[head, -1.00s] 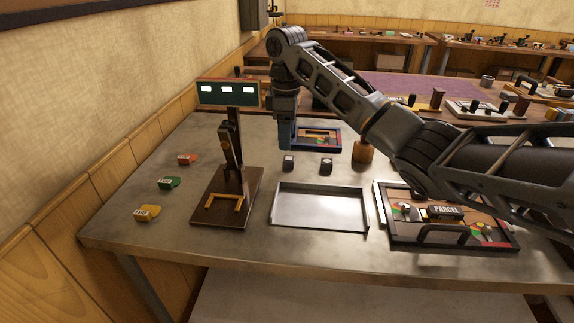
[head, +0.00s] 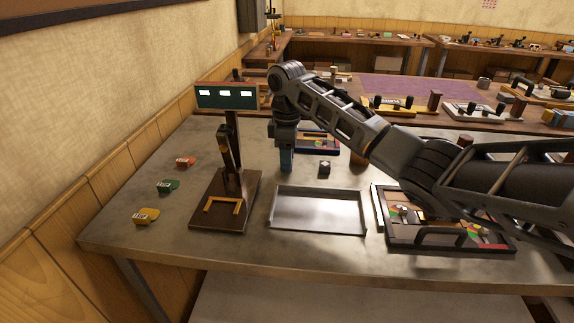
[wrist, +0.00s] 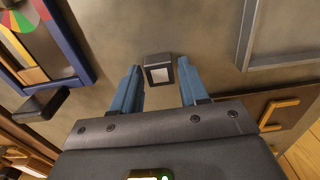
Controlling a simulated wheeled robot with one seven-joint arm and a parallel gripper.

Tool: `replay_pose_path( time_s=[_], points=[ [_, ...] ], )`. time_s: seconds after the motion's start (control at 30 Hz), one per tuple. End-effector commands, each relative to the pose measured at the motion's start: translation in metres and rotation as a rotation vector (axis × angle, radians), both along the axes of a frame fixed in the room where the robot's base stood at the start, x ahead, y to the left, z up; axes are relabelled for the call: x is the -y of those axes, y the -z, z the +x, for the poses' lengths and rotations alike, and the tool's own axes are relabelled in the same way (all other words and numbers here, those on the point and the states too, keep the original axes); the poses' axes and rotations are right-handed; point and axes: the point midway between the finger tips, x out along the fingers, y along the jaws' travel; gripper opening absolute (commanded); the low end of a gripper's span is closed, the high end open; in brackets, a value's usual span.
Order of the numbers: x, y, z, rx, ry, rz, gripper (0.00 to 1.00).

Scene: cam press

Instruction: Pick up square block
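A small dark block with a pale square on its top (wrist: 159,69) lies on the metal table, between the lines of my two blue fingertips in the wrist view. My gripper (wrist: 157,78) is open and empty, with a gap on both sides of the block.
A shallow metal tray (head: 318,226) lies in front of the blocks. A brown press stand (head: 225,205) with a lit sign is at the left. A blue-framed board (head: 322,148) is behind, and a dark-framed board (head: 450,240) is at the right. Coloured tags (head: 167,187) lie far left.

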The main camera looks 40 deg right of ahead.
Motion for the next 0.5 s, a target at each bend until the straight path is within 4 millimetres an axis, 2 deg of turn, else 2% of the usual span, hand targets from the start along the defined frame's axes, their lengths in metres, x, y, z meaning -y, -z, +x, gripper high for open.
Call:
replay_pose_path(
  time_s=[0.07, 0.43, 0.5],
  points=[
    [-0.0001, -0.0002, 0.0001, 0.000, 0.000, 0.000, 0.36],
    [0.0000, -0.0004, 0.0001, 0.000, 0.000, 0.000, 0.00],
    [0.0000, -0.0004, 0.0001, 0.000, 0.000, 0.000, 0.00]
  ],
)
